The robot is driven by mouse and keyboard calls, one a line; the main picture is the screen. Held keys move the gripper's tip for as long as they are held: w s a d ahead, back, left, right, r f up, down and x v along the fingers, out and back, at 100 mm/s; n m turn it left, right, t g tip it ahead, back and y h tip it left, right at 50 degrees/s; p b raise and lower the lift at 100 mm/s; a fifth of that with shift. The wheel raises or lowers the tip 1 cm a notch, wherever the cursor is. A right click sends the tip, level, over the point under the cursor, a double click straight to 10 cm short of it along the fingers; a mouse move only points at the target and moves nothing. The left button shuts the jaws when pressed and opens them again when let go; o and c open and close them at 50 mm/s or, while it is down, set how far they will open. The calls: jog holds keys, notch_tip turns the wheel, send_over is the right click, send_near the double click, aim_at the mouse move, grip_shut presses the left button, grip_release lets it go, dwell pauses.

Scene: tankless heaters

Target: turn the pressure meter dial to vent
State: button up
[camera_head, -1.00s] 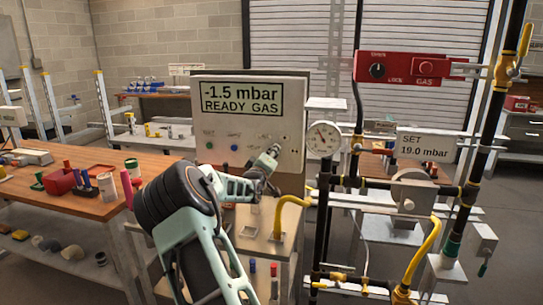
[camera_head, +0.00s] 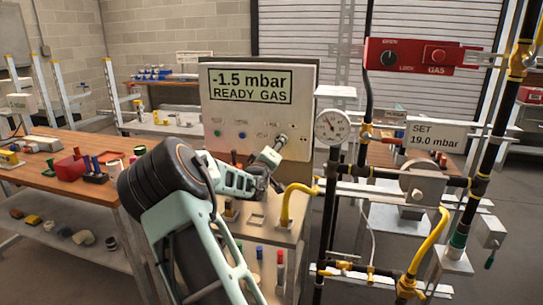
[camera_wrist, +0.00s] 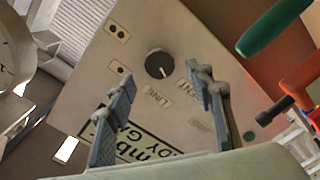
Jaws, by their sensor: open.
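The pressure meter (camera_head: 303,105) is a pale upright box on a wooden-topped stand. Its screen reads -1.5 mbar READY GAS. In the wrist view, the meter's black round dial (camera_wrist: 159,63) sits on the pale face, with VENT (camera_wrist: 188,88) and LINE (camera_wrist: 157,97) labels printed near it. Its exact setting is hard to read. My gripper (camera_wrist: 162,82) is open and empty; its two fingers lie on either side of the dial's line of view, apparently short of it. In the head view, my gripper (camera_head: 271,156) is at the meter's lower right.
A round gauge (camera_head: 332,127) and black pipes with yellow fittings stand just right of the meter. A red gas panel (camera_head: 425,57) hangs above them. A wooden bench (camera_head: 50,178) with small items is at left. Green and orange handles (camera_wrist: 268,30) show in the wrist view.

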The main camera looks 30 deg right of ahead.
jog(key=v, duration=0.7)
dwell(0.4)
